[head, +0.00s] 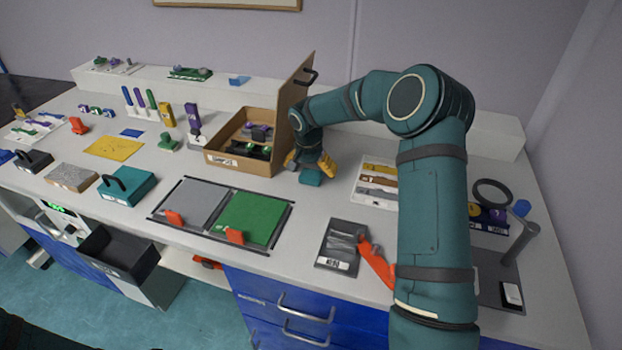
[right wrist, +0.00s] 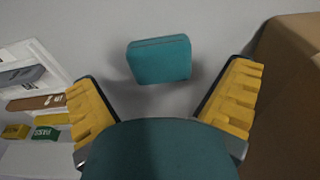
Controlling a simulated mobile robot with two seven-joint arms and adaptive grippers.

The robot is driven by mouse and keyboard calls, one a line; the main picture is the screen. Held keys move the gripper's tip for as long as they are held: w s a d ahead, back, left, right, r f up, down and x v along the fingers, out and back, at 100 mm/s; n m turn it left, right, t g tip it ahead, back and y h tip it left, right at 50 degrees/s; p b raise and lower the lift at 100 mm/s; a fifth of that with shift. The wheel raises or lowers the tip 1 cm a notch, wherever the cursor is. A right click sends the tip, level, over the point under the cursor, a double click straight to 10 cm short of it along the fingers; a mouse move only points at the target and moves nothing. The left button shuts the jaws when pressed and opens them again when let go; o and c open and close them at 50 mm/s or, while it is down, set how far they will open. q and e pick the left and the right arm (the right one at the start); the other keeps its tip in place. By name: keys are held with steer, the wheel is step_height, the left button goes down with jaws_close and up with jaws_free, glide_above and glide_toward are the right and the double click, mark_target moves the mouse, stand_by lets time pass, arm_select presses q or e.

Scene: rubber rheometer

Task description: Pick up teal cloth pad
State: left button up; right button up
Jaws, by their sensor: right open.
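The teal cloth pad (head: 311,177) is a small block-like piece on the white bench, just right of the open cardboard box in the head view. In the right wrist view the teal pad (right wrist: 160,60) lies ahead of the gap between my yellow fingers, with no finger touching it. My right gripper (head: 311,165) is open and empty, reaching down over the pad; it also shows in the right wrist view (right wrist: 163,105). A larger teal block with a dark handle (head: 127,185) stands at the left of the bench. My left gripper is not in view.
The cardboard box (head: 215,158) with its raised lid is close beside my right gripper. A white tray with coloured strips (head: 357,194) stands to the right. Grey and green plates (head: 260,212) lie in front. Bare bench surrounds the pad.

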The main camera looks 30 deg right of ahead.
mark_target(311, 173)
steer(key=f, duration=0.3)
steer(key=shift+w+d, duration=0.25)
steer(key=shift+r, duration=0.1)
steer(key=c, duration=1)
step_height(311, 173, up, 10)
steer(key=shift+p, duration=0.8)
steer(key=shift+o, duration=0.2)
